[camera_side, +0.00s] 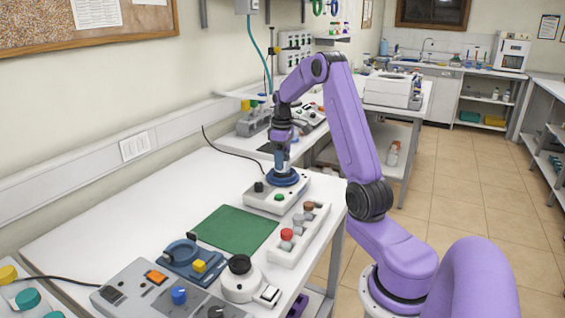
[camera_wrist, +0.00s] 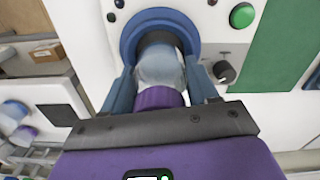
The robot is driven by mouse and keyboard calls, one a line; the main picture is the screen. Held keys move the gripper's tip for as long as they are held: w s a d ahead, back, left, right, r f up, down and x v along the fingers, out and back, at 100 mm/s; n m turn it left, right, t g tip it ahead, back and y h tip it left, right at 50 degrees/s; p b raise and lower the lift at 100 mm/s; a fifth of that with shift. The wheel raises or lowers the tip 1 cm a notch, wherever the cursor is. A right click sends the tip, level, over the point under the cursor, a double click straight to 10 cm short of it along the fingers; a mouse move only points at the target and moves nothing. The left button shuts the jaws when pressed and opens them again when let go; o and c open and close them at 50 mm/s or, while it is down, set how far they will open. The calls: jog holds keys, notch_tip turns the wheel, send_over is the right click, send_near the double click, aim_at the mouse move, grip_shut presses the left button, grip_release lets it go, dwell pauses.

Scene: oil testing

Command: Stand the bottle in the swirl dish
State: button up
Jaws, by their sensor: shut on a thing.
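The bottle (camera_wrist: 160,68) has a pale translucent body and a purple cap, seen from above in the wrist view. My gripper (camera_wrist: 160,80) is shut on it, with one blue finger on each side. The swirl dish (camera_wrist: 131,40) is a round blue dish with a raised rim on a white machine. The bottle's lower end shows inside the dish's rim; whether it touches the floor of the dish cannot be told. In the side view my gripper (camera_side: 282,164) points straight down over the swirl dish (camera_side: 290,182), and the fingers mostly hide the bottle.
The white machine (camera_side: 262,203) has a black knob (camera_wrist: 224,71) and a green button (camera_wrist: 242,15). A green mat (camera_side: 235,230) lies in front, beside a white rack (camera_side: 300,240) with several coloured caps. Another blue device (camera_side: 190,258) and a control panel stand nearer the camera.

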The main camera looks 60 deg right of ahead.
jog(key=shift+f, duration=0.65)
jog(key=shift+f, duration=0.1)
jog(key=o, duration=1.1)
jog(key=shift+f, duration=0.1)
jog(key=shift+o, duration=0.2)
